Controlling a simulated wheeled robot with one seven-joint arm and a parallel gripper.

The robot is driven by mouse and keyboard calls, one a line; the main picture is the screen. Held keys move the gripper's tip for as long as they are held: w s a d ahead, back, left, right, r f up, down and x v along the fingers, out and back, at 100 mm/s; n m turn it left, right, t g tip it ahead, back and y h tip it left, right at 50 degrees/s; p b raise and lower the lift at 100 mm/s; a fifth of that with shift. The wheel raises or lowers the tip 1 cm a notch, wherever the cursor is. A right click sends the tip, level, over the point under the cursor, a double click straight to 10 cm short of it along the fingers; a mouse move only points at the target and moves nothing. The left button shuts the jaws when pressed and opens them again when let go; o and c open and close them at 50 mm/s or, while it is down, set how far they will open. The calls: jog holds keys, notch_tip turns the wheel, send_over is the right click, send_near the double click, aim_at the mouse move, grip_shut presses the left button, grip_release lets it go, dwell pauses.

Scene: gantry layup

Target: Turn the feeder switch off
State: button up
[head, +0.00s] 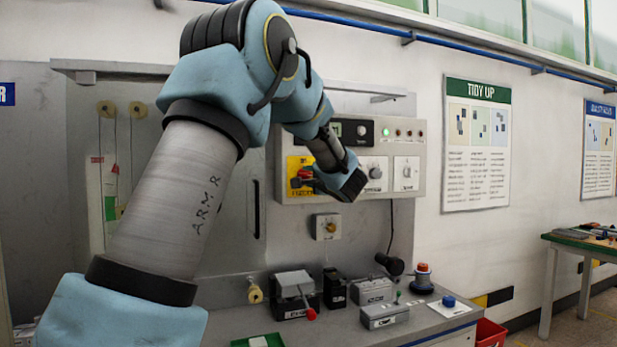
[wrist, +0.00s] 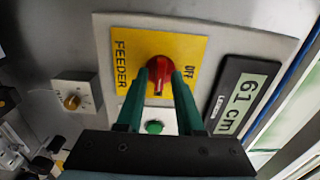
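The feeder switch is a red knob (wrist: 160,73) on a yellow plate (wrist: 196,46) marked FEEDER and OFF. Its dark pointer slot points to the bottom of the wrist view, not at the OFF label on the right. My gripper (wrist: 159,78) is open, with one green finger on each side of the knob; I cannot tell whether they touch it. In the head view the yellow plate (head: 293,163) shows at the panel's left end, and my wrist covers part of the switch area.
A 61 cm display (wrist: 245,100) and a green button (wrist: 154,127) sit close to the switch. A small rotary knob box (head: 326,227) is below the control panel (head: 407,150). The bench (head: 240,323) holds several boxes and a red-balled lever (head: 310,314).

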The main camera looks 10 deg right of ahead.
grip_shut()
jog(key=shift+n, duration=0.3)
dwell(0.3)
jog(key=n+p, duration=0.1)
jog(key=n, duration=0.1)
jog(key=shift+n, duration=0.4)
jog(key=n, duration=0.3)
jog(key=shift+n+p, duration=0.3)
jog(key=shift+p, duration=0.1)
jog(key=n+b, duration=0.1)
jog(key=n, duration=0.4)
jog(key=shift+f, duration=0.1)
jog(key=n+b, duration=0.2)
jog(key=n, duration=0.4)
jog(key=shift+b, duration=0.3)
